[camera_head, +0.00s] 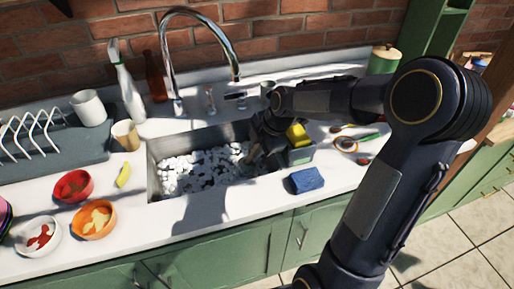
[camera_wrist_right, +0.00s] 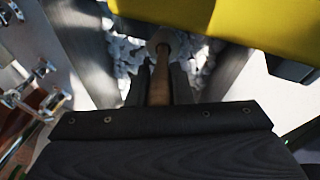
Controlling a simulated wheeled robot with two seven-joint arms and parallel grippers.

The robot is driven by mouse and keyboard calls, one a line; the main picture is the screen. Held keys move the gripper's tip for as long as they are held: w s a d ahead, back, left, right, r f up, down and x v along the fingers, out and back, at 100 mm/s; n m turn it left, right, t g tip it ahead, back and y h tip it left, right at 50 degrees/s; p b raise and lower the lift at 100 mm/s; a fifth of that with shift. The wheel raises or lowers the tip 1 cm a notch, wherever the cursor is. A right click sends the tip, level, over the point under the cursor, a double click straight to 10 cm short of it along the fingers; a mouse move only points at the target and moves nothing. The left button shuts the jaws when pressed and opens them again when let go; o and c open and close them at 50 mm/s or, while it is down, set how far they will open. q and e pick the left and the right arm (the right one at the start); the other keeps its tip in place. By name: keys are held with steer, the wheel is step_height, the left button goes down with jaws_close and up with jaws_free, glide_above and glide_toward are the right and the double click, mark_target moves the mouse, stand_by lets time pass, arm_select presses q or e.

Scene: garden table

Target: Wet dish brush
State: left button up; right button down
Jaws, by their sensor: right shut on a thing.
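My right gripper (camera_head: 258,148) reaches down at the right end of the sink (camera_head: 152,170). In the right wrist view my right gripper (camera_wrist_right: 160,86) is shut on the brown wooden handle of the dish brush (camera_wrist_right: 160,75). The brush points away from the gripper, and its rounded far end is over white suds (camera_wrist_right: 122,60). In the head view a small brown part of the brush (camera_head: 254,158) shows below the gripper, at the suds. Whether its bristles touch the suds or water cannot be told. My left gripper is not in view.
A caddy (camera_head: 300,157) with a yellow sponge (camera_head: 297,134) stands close right of the gripper. A blue sponge (camera_head: 306,180) lies in front. The faucet (camera_head: 165,50) arches behind the sink. Bowls (camera_head: 73,186), a cup (camera_head: 125,135) and a dish rack (camera_head: 40,140) are left.

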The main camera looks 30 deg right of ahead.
step_height(320, 180, up, 14)
steer(key=p, duration=0.8)
steer(key=shift+f, duration=0.15)
steer(key=shift+s+f, duration=0.1)
stand_by(0.5)
